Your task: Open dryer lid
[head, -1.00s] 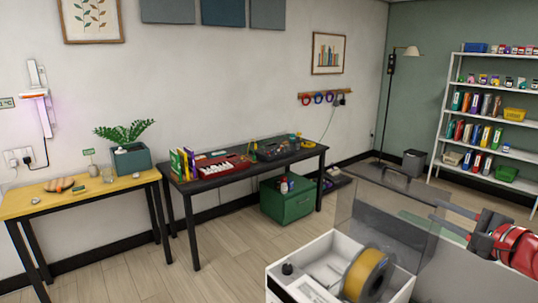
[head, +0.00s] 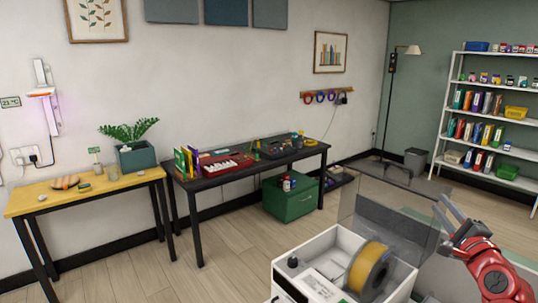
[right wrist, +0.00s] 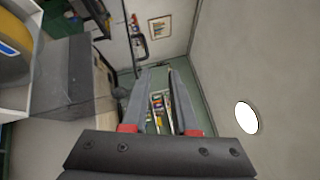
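The dryer is a white box (head: 318,243) at the bottom right of the head view, with a yellow filament spool (head: 370,270) inside. Its smoky see-through lid (head: 388,216) stands raised and upright at the back, with a dark handle along its top edge. The box's top is uncovered. My right gripper (head: 446,213) is to the right of the lid, open and empty, apart from it. In the right wrist view its two fingers (right wrist: 158,98) are spread with nothing between them. The spool (right wrist: 14,38) shows at that view's left edge. My left gripper is not in view.
A black table (head: 225,180) with books and a red keyboard stands against the wall, above a green cabinet (head: 290,205). A yellow table (head: 95,192) is at left. White shelves (head: 490,145) stand at back right. The floor between is clear.

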